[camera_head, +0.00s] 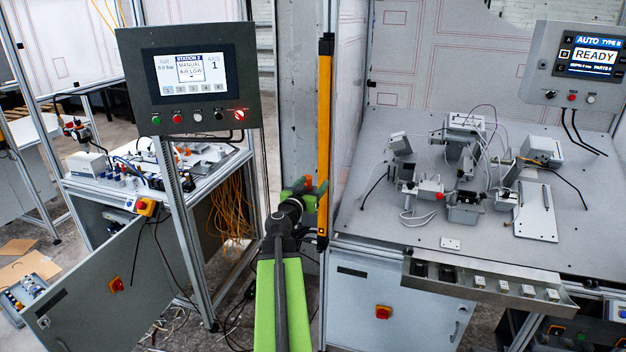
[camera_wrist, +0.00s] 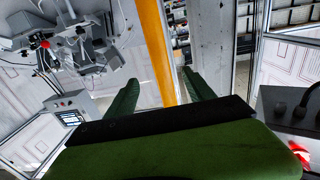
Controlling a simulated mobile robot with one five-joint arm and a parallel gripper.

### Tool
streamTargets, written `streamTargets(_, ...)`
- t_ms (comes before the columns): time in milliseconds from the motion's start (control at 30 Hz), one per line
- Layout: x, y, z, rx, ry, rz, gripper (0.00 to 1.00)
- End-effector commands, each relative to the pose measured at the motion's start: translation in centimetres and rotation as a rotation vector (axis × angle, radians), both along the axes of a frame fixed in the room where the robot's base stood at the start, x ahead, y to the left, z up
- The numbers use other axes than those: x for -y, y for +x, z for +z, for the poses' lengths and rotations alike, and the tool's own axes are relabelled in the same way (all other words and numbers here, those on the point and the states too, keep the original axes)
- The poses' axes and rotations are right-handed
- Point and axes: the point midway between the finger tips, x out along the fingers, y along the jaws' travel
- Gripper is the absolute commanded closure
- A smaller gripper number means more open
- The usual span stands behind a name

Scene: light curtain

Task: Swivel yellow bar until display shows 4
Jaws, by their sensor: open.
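The yellow bar (camera_head: 324,130) stands upright with black end caps, along the grey post between the two stations. In the wrist view the yellow bar (camera_wrist: 156,45) runs down between my two green fingers. My gripper (camera_head: 308,187) is open at the bar's lower part, with one finger overlapping it. In the wrist view gaps show between my gripper's fingers (camera_wrist: 160,78) and the bar; contact cannot be told. The right display (camera_head: 596,56) reads "AUTO" and "READY".
Left is a grey control panel (camera_head: 131,87) on a post, with a cluttered bench (camera_head: 103,186) behind it. Right is a grey worktable (camera_head: 372,232) with fixtures and cables. Orange cables (camera_head: 232,205) hang left of my arm. An open cabinet door (camera_head: 90,290) juts out lower left.

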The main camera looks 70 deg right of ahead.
Motion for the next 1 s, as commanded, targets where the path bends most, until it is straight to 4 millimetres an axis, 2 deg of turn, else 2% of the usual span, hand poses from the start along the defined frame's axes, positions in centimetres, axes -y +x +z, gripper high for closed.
streamTargets(167,0.7,0.1,-0.1,0.000,0.000,0.000,0.38)
streamTargets(267,2.1,0.2,-0.1,0.000,0.001,0.000,0.38)
streamTargets(600,9.4,0.0,-0.1,0.000,0.001,-0.002,0.38)
streamTargets(700,10.1,0.0,-0.1,0.000,0.001,-0.001,0.38)
streamTargets(900,10.0,-0.1,-0.1,0.000,0.002,-0.001,0.38)
streamTargets(1000,10.0,-0.2,-0.1,0.000,0.002,-0.001,0.50)
